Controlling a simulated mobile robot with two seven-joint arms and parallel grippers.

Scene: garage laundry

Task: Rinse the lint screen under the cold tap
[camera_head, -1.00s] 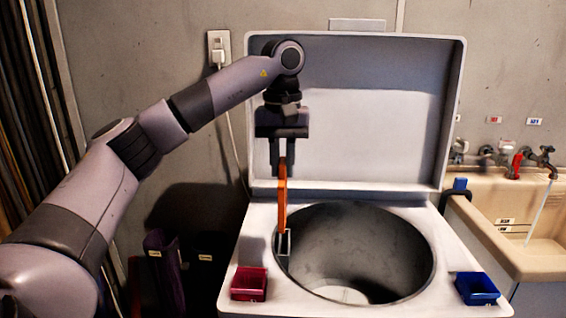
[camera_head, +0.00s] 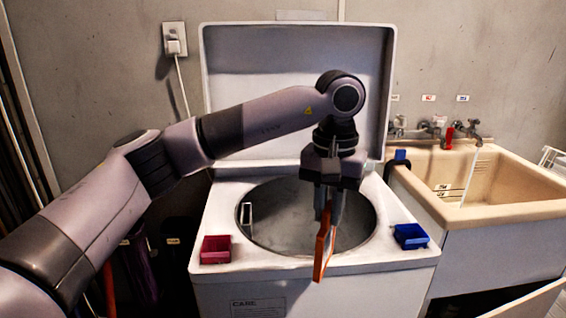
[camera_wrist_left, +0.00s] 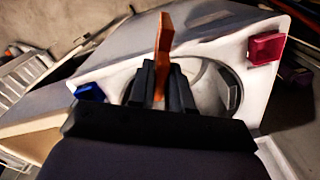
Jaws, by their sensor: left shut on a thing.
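My left gripper (camera_head: 329,212) is shut on the orange lint screen (camera_head: 322,252) and holds it hanging down over the front right of the washer's round opening. The screen also shows in the left wrist view (camera_wrist_left: 164,45), between the fingers. The sink (camera_head: 515,190) stands to the right of the washer, apart from the screen. Above it is a row of taps, one with a red handle (camera_head: 449,138). A thin pale stream (camera_head: 468,178) drops into the basin from the rightmost tap (camera_head: 474,128). My right gripper is not in view.
The washer's lid (camera_head: 290,75) stands open behind the arm. A pale bracket (camera_head: 246,218) sits at the opening's left wall. A red tray (camera_head: 215,249) and a blue tray (camera_head: 411,236) sit on the washer's front corners. A blue item (camera_head: 400,156) is at the sink's left edge.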

